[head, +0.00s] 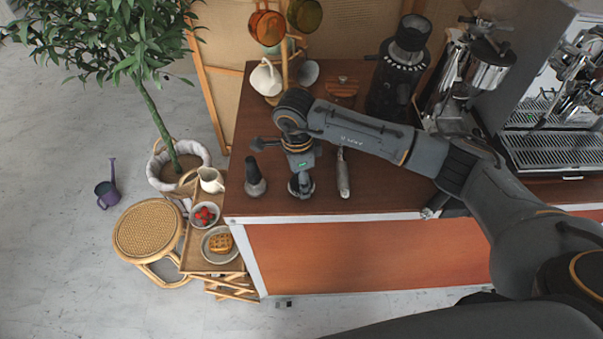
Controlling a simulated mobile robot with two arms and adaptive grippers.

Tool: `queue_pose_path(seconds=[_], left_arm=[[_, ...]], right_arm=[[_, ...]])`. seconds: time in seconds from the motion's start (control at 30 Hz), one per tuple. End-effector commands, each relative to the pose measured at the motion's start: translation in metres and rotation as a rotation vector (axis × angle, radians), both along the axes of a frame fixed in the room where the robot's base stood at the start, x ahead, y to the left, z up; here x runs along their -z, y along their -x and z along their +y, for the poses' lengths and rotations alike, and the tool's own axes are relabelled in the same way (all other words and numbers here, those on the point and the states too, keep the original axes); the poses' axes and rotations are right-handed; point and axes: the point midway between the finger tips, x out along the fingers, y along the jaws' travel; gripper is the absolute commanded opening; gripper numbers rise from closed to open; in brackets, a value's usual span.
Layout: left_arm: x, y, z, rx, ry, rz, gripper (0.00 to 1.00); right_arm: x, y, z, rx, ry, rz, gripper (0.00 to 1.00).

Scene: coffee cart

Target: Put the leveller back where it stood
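My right arm reaches in from the right, and its gripper (301,181) points down over the front left part of the wooden counter. A small round dark piece with a silvery rim, which looks like the leveller (301,192), is directly under the fingertips at the counter. The gripper hides most of it, so I cannot tell whether the fingers are closed on it or whether it rests on the counter. My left gripper is not in view.
A dark tamper-like tool (255,183) stands close left of the gripper, and a slim silvery tool (343,176) lies close right. The counter's front edge (330,216) is near.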

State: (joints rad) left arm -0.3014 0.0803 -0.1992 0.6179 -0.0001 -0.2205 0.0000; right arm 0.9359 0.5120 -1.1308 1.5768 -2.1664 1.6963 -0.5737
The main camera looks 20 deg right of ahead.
Motion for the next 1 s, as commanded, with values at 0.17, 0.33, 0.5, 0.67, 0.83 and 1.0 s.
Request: queue_pose_path(seconds=[0.17, 0.33, 0.5, 0.67, 0.83, 1.0], left_arm=[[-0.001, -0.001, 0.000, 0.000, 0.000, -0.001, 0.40], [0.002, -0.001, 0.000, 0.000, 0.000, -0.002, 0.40], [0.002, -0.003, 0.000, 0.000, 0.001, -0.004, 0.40], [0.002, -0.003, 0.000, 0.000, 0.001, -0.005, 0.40], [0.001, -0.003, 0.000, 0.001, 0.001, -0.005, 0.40], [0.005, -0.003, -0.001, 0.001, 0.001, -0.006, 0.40]], right_arm=[[0.002, 0.000, 0.000, 0.000, -0.001, -0.002, 0.00], [0.005, 0.000, 0.000, 0.000, -0.001, -0.002, 0.00], [0.005, 0.000, 0.000, 0.000, 0.000, 0.000, 0.76], [0.005, 0.000, 0.000, 0.001, 0.000, 0.000, 0.76], [0.004, 0.000, 0.000, 0.001, 0.000, 0.000, 0.76], [-0.008, -0.001, 0.001, 0.000, -0.002, -0.004, 0.76]])
